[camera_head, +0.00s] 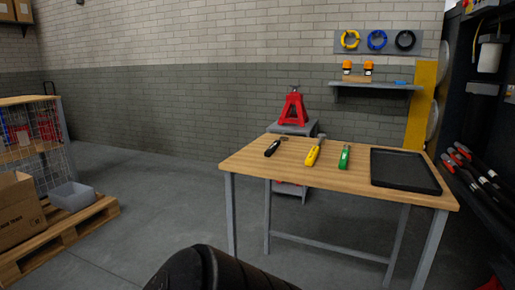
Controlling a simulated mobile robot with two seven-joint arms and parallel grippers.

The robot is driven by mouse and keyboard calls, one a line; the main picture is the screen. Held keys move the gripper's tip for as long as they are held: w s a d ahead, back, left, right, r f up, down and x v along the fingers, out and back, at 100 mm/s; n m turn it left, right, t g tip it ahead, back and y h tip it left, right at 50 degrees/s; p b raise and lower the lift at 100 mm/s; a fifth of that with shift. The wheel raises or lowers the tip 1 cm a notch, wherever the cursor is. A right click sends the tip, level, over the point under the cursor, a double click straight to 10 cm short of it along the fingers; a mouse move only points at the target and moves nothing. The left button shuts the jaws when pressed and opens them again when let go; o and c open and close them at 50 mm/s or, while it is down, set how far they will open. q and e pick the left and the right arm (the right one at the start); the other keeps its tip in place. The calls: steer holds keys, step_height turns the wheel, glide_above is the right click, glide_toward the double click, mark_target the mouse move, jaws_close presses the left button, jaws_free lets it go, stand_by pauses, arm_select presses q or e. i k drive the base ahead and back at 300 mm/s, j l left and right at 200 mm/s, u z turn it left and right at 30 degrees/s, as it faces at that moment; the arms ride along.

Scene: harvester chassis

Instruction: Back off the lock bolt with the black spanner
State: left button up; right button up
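A tool with a black handle (272,149), which looks like the black spanner, lies near the left end of the wooden workbench (290,174). Its grey head points to the back right. A yellow-handled tool (314,153) and a green-handled tool (344,157) lie to its right, each apart from the others. I cannot make out a lock bolt in this view. Neither gripper is in view; only a black rounded part, seemingly of my own arm, shows at the bottom edge.
A black tray (404,184) sits empty on the bench's right end. A red jack stand (293,108) stands behind. Dark machinery with red-tipped rods (466,152) is at the right. A pallet (75,228) with boxes is at the left. The floor between is clear.

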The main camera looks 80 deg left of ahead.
mark_target(275, 145)
steer(key=u, duration=2.5)
